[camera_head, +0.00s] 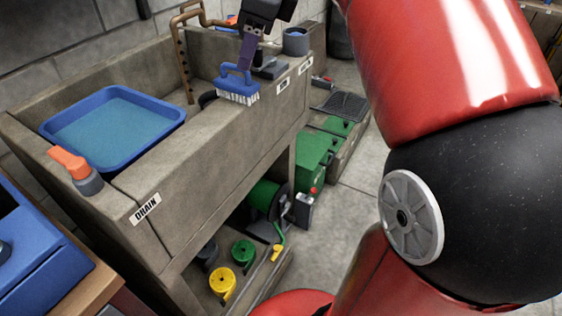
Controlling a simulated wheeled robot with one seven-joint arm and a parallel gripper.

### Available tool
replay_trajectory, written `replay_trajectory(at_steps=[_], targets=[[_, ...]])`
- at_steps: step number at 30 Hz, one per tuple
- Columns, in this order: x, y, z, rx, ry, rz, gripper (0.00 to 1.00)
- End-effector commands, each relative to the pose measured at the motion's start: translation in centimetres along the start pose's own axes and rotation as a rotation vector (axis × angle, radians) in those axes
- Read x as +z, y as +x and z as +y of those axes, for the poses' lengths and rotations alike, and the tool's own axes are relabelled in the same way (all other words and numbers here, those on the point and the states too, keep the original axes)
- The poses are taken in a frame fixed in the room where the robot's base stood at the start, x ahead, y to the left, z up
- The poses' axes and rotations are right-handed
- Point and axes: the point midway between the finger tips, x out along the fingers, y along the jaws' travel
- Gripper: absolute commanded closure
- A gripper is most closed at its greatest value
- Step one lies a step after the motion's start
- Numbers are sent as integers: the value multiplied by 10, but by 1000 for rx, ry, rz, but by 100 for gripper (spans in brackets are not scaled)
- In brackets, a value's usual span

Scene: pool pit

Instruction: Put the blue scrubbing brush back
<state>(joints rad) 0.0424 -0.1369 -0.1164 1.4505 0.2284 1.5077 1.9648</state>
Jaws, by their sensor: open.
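The blue scrubbing brush (238,85) has a blue body and handle with white bristles pointing down. It is at the front rim of the concrete sink (200,150), near its right part. My gripper (247,62) comes down from above, right over the brush handle. Its jaws are open and its tips are at or very near the handle; I cannot tell whether they touch it. The far finger is partly hidden.
A blue basin of water (115,128) sits in the sink's left part. An orange-handled drain valve (78,170) stands at the left rim. A grey cup (296,42) stands on the right rim. Green boxes (313,160) and hose reels (243,253) are below. My red arm fills the right side.

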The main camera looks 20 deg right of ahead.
Motion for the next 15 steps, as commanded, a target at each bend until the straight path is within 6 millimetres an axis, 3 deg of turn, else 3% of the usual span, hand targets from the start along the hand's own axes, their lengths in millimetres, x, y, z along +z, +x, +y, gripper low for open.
replay_trajectory(at_steps=[8,15], targets=[[-50,53,83,-68,-922,76,42],[-100,112,150,-70,-1698,200,42]])
